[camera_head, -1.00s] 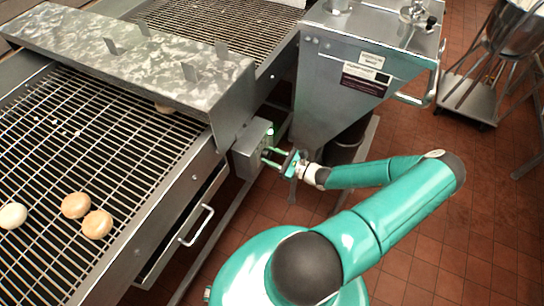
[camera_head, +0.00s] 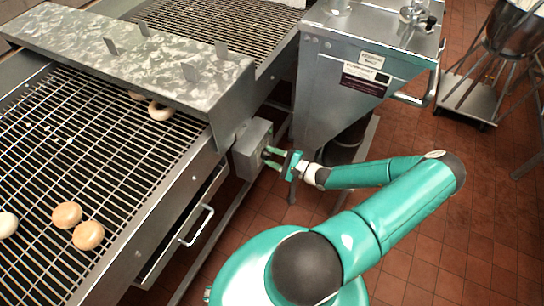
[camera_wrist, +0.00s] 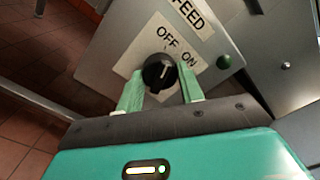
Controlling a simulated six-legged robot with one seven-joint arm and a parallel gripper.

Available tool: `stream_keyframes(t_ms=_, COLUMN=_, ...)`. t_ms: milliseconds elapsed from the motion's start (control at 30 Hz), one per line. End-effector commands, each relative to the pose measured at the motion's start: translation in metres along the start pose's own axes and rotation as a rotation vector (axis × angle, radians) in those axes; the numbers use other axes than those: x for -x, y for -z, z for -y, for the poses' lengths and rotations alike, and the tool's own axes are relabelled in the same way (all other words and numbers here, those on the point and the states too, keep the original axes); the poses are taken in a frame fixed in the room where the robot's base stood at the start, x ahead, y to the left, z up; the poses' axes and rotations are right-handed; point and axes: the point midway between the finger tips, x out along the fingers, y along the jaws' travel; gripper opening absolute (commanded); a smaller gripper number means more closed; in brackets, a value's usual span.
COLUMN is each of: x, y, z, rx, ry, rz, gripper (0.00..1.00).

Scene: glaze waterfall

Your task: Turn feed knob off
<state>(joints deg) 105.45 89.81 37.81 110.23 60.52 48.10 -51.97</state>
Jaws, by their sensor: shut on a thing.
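The feed knob (camera_wrist: 159,71) is a round black knob with a white mark, on a white label plate reading FEED, OFF and ON in the wrist view. The mark seems to point up towards the lettering, but I cannot tell exactly which word. My gripper (camera_wrist: 160,88) is shut on the knob, with one pale green finger on each side of it. In the head view my gripper (camera_head: 269,158) reaches the right face of the grey control box (camera_head: 246,150). The knob itself is hidden there.
The wire conveyor (camera_head: 95,150) carries doughnuts (camera_head: 88,235) beneath a metal hood (camera_head: 135,60). A drawer handle (camera_head: 197,226) sticks out below the box. A steel hopper (camera_head: 345,75) stands behind my gripper.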

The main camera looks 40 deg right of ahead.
Motion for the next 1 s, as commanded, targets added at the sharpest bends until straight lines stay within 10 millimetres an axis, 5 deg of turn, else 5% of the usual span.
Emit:
stream_keyframes(t_ms=833, x=0.0006, y=0.0008, z=0.0003, rx=0.156, ry=0.0, rz=-0.002, gripper=0.15)
stream_keyframes(t_ms=867, x=0.0006, y=0.0008, z=0.0003, rx=0.156, ry=0.0, rz=-0.002, gripper=0.43)
stream_keyframes(t_ms=933, x=0.0005, y=0.0007, z=0.0003, rx=0.156, ry=0.0, rz=-0.002, gripper=0.57)
stream_keyframes(t_ms=1000, x=0.0004, y=0.0006, z=0.0002, rx=0.155, ry=0.0, rz=-0.001, gripper=0.59)
